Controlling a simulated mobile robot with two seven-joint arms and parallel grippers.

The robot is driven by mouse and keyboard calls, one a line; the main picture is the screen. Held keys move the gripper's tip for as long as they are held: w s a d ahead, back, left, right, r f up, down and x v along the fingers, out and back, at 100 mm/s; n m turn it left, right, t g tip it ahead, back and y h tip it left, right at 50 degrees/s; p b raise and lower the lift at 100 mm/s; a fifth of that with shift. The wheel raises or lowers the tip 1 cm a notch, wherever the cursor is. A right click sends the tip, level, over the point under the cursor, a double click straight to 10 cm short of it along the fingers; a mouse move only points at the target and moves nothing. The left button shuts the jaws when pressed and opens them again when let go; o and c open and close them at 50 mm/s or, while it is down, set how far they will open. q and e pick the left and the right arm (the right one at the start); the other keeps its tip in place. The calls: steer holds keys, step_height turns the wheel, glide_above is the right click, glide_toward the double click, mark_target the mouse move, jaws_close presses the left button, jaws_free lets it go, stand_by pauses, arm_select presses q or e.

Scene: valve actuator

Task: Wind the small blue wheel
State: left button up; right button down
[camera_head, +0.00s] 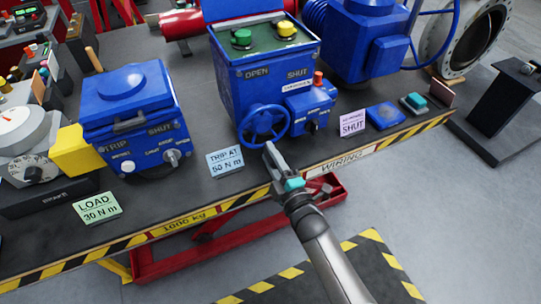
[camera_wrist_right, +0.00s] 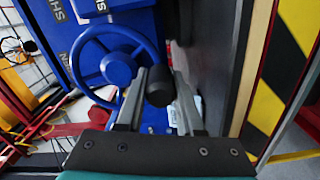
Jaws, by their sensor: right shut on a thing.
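The small blue wheel (camera_head: 263,124) is a spoked handwheel low on the front of a blue actuator box (camera_head: 250,90). It also shows in the right wrist view (camera_wrist_right: 92,52), left of the fingers. My right gripper (camera_head: 271,152) reaches up from the bottom to the wheel's lower right rim. In the right wrist view its two fingers (camera_wrist_right: 160,98) stand on either side of a dark round knob (camera_wrist_right: 160,86) at the wheel's rim, and are shut on it. The fingers hide part of the knob and rim. My left gripper is not in view.
A "TRIP AT 50 N m" card (camera_head: 225,161) stands left of my gripper, and a pink "SHUT" card (camera_head: 352,123) to the right. Another blue box (camera_head: 128,120) with knobs sits at left. The bench's striped front edge (camera_head: 245,199) runs under my arm.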

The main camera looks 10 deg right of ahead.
steer(key=shift+d, duration=0.1)
steer(key=c, duration=0.5)
jaws_free()
steer(key=shift+c, duration=0.2)
steer(key=p+v, duration=0.1)
steer(key=v, duration=1.4)
steer(key=shift+s, duration=0.1)
steer(key=s+d+f+m+g+h+b, duration=0.15)
steer(key=s+f+m+g, duration=0.25)
steer(key=f, duration=0.8)
steer(key=s+d+f+m+g+h+b, duration=0.1)
steer(key=s+d+f+m+g+h, duration=0.2)
steer(key=f, duration=0.9)
steer(key=s+d+f+m+g+b, duration=0.1)
steer(key=s+d+f+m+g, duration=0.1)
steer(key=s+f+m+g, duration=0.2)
steer(key=s+d+f+m+g+h+b, duration=0.1)
steer(key=s+f+m+g, duration=0.4)
steer(key=s+f, duration=0.6)
steer(key=s+d, duration=0.1)
steer(key=s, duration=0.6)
steer(key=shift+s+d+f, duration=0.15)
steer(key=shift+d+f, duration=0.1)
